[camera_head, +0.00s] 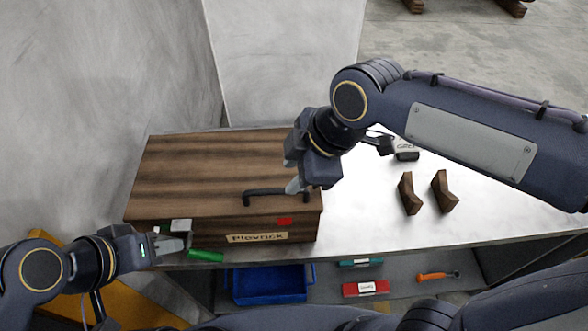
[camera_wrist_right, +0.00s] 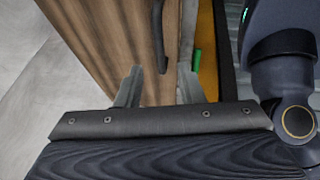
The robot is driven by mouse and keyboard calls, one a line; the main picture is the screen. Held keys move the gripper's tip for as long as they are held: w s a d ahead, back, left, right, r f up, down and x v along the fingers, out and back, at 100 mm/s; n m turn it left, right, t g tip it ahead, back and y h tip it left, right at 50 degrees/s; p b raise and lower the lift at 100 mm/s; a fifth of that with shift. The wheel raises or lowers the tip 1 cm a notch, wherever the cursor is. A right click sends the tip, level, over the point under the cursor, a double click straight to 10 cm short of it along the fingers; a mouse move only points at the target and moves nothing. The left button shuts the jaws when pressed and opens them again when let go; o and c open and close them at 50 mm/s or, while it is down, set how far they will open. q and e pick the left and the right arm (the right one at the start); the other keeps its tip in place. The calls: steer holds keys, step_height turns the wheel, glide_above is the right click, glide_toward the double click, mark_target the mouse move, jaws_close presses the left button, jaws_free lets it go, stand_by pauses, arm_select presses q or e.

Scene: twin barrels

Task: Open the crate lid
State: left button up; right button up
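The brown wooden crate (camera_head: 175,233) stands on the table with its lid (camera_head: 205,165) closed. A dark bar handle (camera_head: 262,194) sits near the lid's front edge. My right gripper (camera_head: 303,186) is over the lid's right part, at the handle's right end. In the right wrist view its two fingers (camera_wrist_right: 160,88) are apart, and the handle (camera_wrist_right: 158,40) shows beyond the gap between them; I cannot tell whether they touch it. My left gripper (camera_head: 182,236) is at the crate's lower front left with its fingers apart, and seems empty.
A green cylinder (camera_head: 206,256) lies at the table's front edge beside my left gripper. Two brown angled blocks (camera_head: 410,194) stand on the table (camera_head: 485,215) to the right. A blue bin (camera_head: 268,285), a red box (camera_head: 365,288) and an orange-handled tool (camera_head: 432,276) are on the shelf below.

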mark_target(278, 189)
steer(key=x, duration=0.6)
steer(key=shift+f, duration=0.1)
steer(key=shift+c, duration=0.4)
jaws_close()
